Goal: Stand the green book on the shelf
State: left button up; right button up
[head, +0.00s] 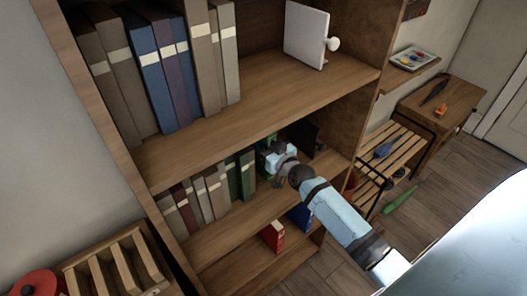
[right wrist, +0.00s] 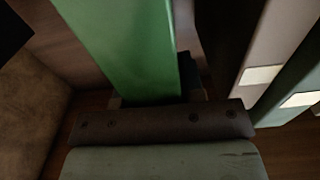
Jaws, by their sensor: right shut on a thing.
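The green book (right wrist: 125,45) stands large in the right wrist view, its plain green side rising from my right gripper (right wrist: 155,112). My right gripper (head: 270,160) is shut on it inside the middle shelf (head: 235,218) of the bookcase, at the right end of a row of books. In the head view only a small green part of the book shows behind my gripper. Its lower end is hidden, so I cannot tell whether it touches the shelf board. My left gripper is in neither view.
Dark green books (head: 240,175) stand just left of my gripper; a labelled book (right wrist: 285,45) is close on the right in the wrist view. A dark upright object (head: 303,133) is on the shelf's right side. A red book (head: 272,235) and a blue one (head: 300,215) are below.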

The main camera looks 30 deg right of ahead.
notch_tip(320, 180, down, 3)
jog(key=shift+w+a+f, duration=0.1)
jog(key=shift+w+a, duration=0.05)
jog(key=shift+f, duration=0.1)
jog(key=o, duration=0.7)
jog(key=shift+f, duration=0.1)
jog(key=s+b, duration=0.1)
jog(key=s, duration=1.1)
jog(key=s+a+f+g, duration=0.2)
jog(key=s+a+f, duration=0.2)
jog(key=s+a, duration=0.1)
jog(key=s+a+f+n+g+y, duration=0.1)
jog(key=s+a+f+g, duration=0.1)
jog(key=s+a+f, duration=0.2)
jog(key=s+a+f+n+g+y, duration=0.1)
jog(key=s+a+f+g, duration=0.2)
jog(key=s+a, duration=0.4)
jog(key=shift+a+f, duration=0.15)
jog(key=shift+f, duration=0.75)
